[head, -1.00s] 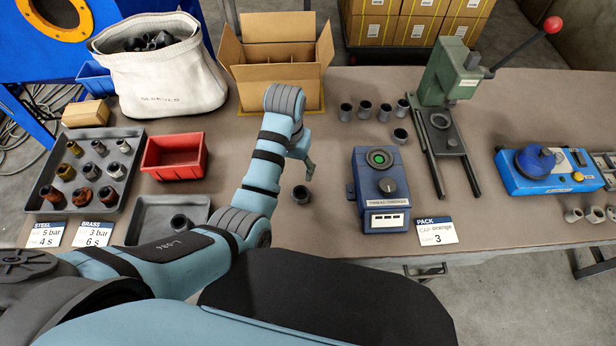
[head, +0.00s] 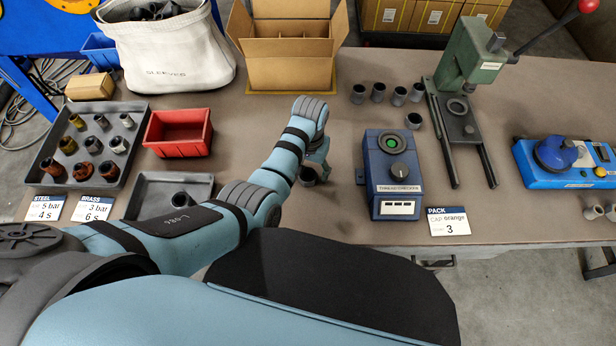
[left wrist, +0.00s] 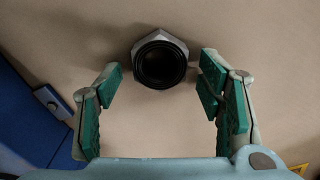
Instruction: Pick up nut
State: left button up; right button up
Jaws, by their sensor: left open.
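A dark grey nut (head: 308,176) with a hexagonal rim stands on the table, left of the blue thread checker (head: 393,175). In the head view my left gripper (head: 318,172) is right over it and partly hides it. In the left wrist view the nut (left wrist: 160,60) shows its round dark opening, just beyond the fingertips and between their lines. My left gripper (left wrist: 160,85) is open and empty, with green pads on both sides. It does not touch the nut in that view. My right gripper is not seen.
The thread checker's blue side (left wrist: 30,120) is close to the left finger. Several grey sleeves (head: 378,92) stand behind the checker, beside a green press (head: 470,60). A red bin (head: 178,132), a grey tray of fittings (head: 135,150) and an open carton (head: 290,65) are to the left and back.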

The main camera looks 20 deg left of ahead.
pick_arm(q)
jog(key=shift+r, duration=0.1)
jog(key=c, duration=1.4)
